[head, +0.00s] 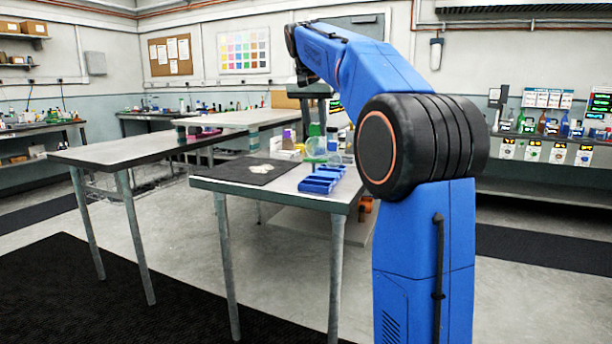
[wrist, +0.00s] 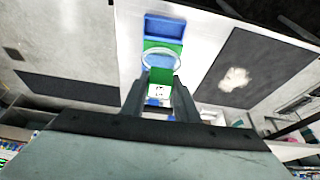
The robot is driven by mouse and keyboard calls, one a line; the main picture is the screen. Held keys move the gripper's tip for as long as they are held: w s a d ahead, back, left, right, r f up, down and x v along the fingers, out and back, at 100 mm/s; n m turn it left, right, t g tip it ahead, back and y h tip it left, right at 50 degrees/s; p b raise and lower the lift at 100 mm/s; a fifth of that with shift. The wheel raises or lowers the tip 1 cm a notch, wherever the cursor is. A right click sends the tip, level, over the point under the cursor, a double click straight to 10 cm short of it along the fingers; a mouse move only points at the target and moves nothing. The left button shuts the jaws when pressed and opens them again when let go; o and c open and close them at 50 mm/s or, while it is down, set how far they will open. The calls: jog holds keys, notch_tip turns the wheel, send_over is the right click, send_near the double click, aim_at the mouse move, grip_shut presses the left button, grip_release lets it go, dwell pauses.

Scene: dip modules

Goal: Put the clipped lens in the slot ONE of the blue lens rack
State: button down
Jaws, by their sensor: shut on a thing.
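My gripper (wrist: 158,92) is shut on the green clip (wrist: 160,76) of the clipped lens, between its two dark fingers. The clear round lens (wrist: 147,58) with a pale rim extends beyond the fingertips. In the head view the green clip (head: 315,130) hangs below my dark gripper (head: 318,108), with the lens (head: 315,148) under it. The blue lens rack (head: 322,178) lies on the near table's right side. In the wrist view the rack (wrist: 165,27) shows beyond the lens, partly hidden by it. Slot labels are not readable, and the gap between lens and rack cannot be told.
A black mat (head: 232,172) with a pale crumpled thing (head: 262,169) lies left of the rack. Bottles and boxes (head: 290,139) crowd the table's back edge. Another grey table (head: 110,153) stands to the left. The table's bare strip (head: 295,182) beside the rack is clear.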

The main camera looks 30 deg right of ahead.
aim_at(315, 154)
jog(key=shift+f, duration=4.4)
jog(key=c, duration=1.4)
grip_release()
jog(key=shift+f, duration=0.1)
jog(key=v, duration=1.2)
